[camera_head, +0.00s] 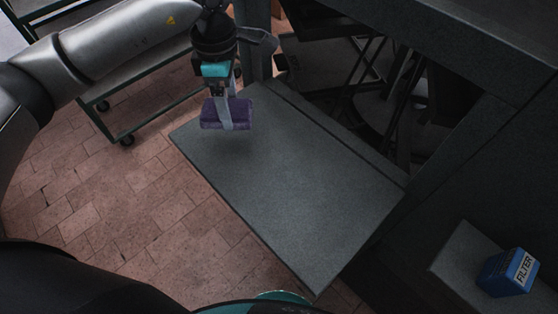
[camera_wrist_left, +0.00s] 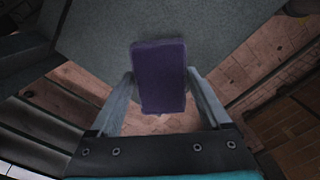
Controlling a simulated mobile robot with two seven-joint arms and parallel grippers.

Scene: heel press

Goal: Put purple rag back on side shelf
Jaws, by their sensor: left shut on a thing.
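The purple rag (camera_head: 214,114) is a small folded block held by my left gripper (camera_head: 228,126). In the wrist view the rag (camera_wrist_left: 160,76) sits between the two fingers of the left gripper (camera_wrist_left: 162,88), which is shut on it. In the head view the rag is over the far left end of the grey side shelf (camera_head: 290,190). The shelf also shows in the wrist view (camera_wrist_left: 225,25), beyond the rag. I cannot tell whether the rag touches the shelf. My right gripper is not in view.
The shelf top is otherwise bare. A blue filter box (camera_head: 508,272) stands on a grey ledge (camera_head: 462,262) at the lower right. A wheeled cart (camera_head: 135,92) stands at the upper left on the brick floor. A dark frame (camera_head: 480,120) borders the shelf's far right side.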

